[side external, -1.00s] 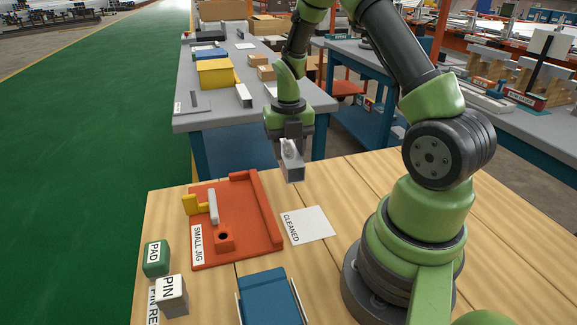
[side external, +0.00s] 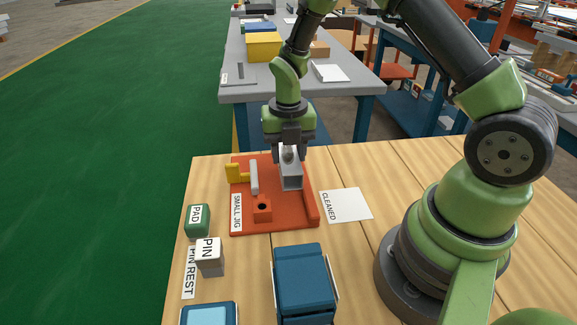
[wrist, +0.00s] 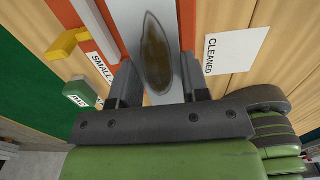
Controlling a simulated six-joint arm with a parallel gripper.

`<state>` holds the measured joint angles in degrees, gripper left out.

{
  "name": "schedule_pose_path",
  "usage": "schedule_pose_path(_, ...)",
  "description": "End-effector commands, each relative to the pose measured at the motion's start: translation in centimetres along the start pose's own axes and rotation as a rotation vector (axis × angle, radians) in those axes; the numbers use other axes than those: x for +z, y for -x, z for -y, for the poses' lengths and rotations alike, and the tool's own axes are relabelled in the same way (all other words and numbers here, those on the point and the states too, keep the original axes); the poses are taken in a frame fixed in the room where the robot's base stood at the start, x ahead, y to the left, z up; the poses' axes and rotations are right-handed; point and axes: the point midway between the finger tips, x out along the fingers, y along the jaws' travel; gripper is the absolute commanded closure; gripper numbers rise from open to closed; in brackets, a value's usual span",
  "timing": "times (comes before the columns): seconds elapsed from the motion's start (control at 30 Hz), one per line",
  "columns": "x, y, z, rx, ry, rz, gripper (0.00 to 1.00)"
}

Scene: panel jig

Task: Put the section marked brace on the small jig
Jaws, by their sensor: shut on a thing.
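The jig has a yellow clamp (side external: 236,174) with a grey bar, a block with a round hole (side external: 262,209) and a raised right edge.
A white CLEANED card (side external: 346,205) lies right of the jig. A green PAD block (side external: 198,220) and a grey PIN block (side external: 209,257) stand front left, by the PIN REST label (side external: 190,272). A blue holder (side external: 303,282) sits in front. A grey bench (side external: 300,75) stands behind.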

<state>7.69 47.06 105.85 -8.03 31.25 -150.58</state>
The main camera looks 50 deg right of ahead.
Motion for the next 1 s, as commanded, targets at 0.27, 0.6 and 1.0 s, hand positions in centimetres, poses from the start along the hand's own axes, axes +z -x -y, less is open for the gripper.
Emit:
schedule_pose_path(0.27,0.0,-3.7,0.0,0.0,0.0,0.0,0.86)
schedule_pose_path(0.6,0.0,-4.0,0.0,0.0,0.0,0.001,0.86)
schedule_pose_path(1.0,0.0,-4.0,0.0,0.0,0.0,0.001,0.32)
